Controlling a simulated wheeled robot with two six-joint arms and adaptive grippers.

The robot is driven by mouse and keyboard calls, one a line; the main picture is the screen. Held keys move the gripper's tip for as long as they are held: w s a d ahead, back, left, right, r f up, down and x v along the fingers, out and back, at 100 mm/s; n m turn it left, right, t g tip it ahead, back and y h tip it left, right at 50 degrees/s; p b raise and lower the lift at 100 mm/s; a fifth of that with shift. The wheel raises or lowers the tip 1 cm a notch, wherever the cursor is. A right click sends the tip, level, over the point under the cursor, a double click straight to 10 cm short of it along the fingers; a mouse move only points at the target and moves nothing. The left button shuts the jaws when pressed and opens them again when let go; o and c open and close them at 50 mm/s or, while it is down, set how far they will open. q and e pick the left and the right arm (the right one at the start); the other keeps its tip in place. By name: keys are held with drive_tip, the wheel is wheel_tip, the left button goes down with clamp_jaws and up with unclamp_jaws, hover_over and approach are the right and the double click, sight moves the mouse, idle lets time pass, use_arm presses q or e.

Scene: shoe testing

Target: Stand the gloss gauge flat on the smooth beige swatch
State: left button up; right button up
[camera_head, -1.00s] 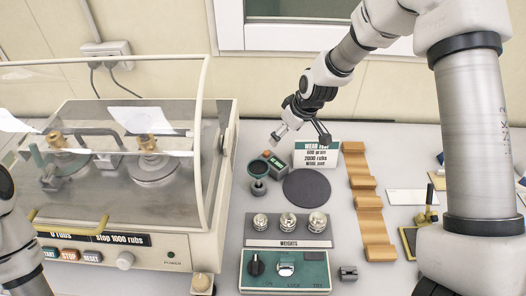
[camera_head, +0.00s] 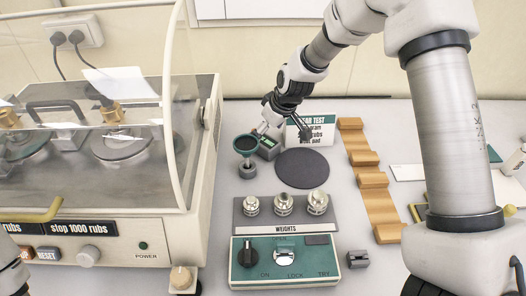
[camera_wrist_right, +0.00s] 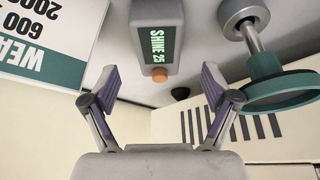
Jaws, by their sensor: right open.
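The gloss gauge is a small grey box with a green display (camera_head: 268,146), standing beside the card and the dark round pad. In the right wrist view the gauge (camera_wrist_right: 155,30) reads "SHINE 25" and has an orange button on its near end. My right gripper (camera_head: 283,128) is open and empty, just behind the gauge. In the wrist view its fingers (camera_wrist_right: 158,85) are spread to either side of the gauge's line, with the gauge beyond the tips. The smooth beige swatch cannot be made out for certain.
A round-topped green stand (camera_head: 247,146) is close to the gauge's left. The wear-test card (camera_head: 312,124) is close on its right, with the dark pad (camera_head: 302,168) in front. A wavy tan rack (camera_head: 368,180) stands further right. The clear-hooded machine (camera_head: 150,225) fills the left.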

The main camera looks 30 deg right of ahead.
sight(263, 138)
drive_tip(key=b+x, duration=0.2)
drive_tip(key=x, duration=0.2)
drive_tip(key=shift+s+d+f, duration=0.1)
drive_tip(key=shift+w, duration=0.2)
drive_tip(key=shift+s, duration=0.1)
use_arm(q)
wheel_tip(263, 138, down, 4)
drive_tip(key=shift+r, duration=0.25)
use_arm(e)
drive_tip(key=shift+s+r, duration=0.1)
drive_tip(key=shift+r, duration=0.2)
clamp_jaws()
